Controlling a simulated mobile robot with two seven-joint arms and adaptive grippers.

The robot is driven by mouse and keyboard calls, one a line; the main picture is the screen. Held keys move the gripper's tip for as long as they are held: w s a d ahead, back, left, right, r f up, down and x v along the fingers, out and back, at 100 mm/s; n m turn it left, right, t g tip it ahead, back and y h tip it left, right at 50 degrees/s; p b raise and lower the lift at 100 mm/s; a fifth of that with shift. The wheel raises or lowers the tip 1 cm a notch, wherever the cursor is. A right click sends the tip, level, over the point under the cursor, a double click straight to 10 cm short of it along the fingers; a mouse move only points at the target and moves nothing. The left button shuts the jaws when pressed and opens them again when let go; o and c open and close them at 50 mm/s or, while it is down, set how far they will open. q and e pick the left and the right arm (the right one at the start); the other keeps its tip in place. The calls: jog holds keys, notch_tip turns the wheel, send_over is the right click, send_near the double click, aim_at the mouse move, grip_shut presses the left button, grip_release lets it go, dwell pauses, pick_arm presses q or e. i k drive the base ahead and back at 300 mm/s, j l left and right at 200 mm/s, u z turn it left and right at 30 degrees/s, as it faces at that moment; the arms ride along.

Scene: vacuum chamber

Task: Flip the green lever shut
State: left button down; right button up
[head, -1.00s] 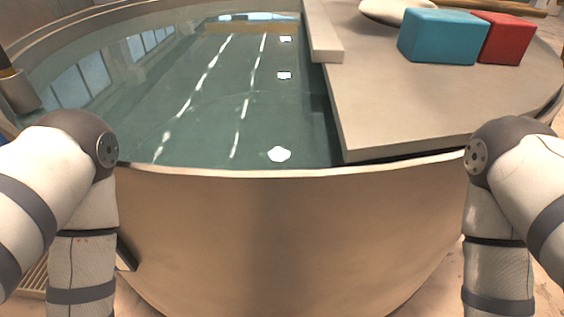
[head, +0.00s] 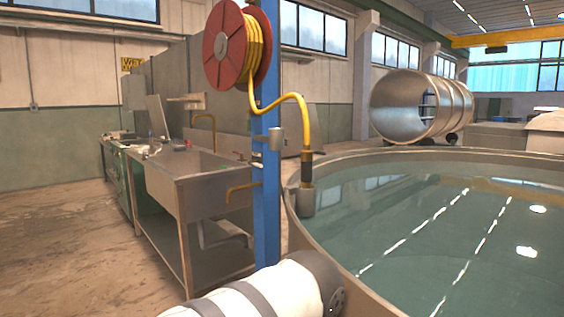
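I cannot make out a green lever clearly in the head view. A blue post (head: 266,190) stands left of the water tank, with small fittings on it that are too small to read. A yellow hose (head: 290,97) runs from a red reel (head: 228,45) on the post down to a dark nozzle at the tank's rim. Part of my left arm shows at the bottom middle. Neither of my grippers is in view.
The round water tank (head: 312,237) fills the right side. A metal sink (head: 185,187) on a stand is left of the post, with a counter behind it. A large metal cylinder (head: 420,105) lies at the back. The floor (head: 70,240) at left is clear.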

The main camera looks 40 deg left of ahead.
aim_at(249, 111)
jog(key=j+u, duration=0.85)
jog(key=i+j+u, duration=0.1)
jog(key=j+u, duration=0.35)
jog(key=j, duration=0.15)
